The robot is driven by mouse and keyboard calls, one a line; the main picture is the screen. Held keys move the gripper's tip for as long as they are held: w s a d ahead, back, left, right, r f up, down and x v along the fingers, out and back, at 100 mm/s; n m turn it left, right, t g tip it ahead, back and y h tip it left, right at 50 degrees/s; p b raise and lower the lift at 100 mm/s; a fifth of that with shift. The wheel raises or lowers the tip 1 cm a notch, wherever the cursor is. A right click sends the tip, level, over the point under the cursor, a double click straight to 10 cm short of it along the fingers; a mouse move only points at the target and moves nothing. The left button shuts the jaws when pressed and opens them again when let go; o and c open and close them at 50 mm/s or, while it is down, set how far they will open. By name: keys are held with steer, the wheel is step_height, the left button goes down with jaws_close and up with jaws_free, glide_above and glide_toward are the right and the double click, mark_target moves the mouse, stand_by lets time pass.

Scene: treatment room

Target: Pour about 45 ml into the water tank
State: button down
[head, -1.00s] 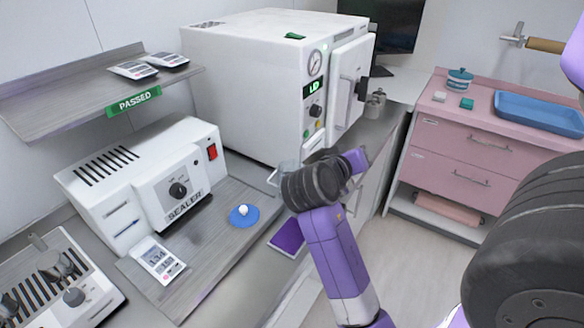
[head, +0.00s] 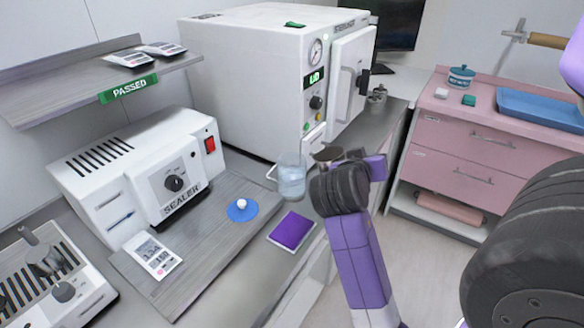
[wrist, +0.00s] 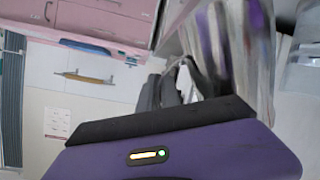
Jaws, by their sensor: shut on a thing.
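A clear container with a side handle (head: 291,180) stands on the counter in front of the white steriliser and holds pale water. No label marks it as the water tank. My gripper (head: 352,158) is just right of it. A small grey metal cup (head: 327,154) shows its rim between the two; my wrist hides its lower part. In the wrist view my gripper (wrist: 182,88) is shut on a thin pale loop, which looks like the cup's handle. The cup's contents and exact tilt cannot be told. A blurred clear wall (wrist: 301,60) shows at the wrist view's right.
The white steriliser (head: 255,80) stands behind, its door on the right. A sealer (head: 140,180), a blue disc with a white knob (head: 242,209) and a purple pad (head: 292,231) lie to the left and front. A metal canister (head: 376,99) stands at the back right.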

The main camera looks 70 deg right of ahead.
steer(key=s+f+m+t+b, duration=0.1)
steer(key=s+f+m+t, duration=0.1)
steer(key=f, duration=0.3)
steer(key=shift+s+m, duration=0.7)
steer(key=shift+s, duration=0.05)
stand_by(0.3)
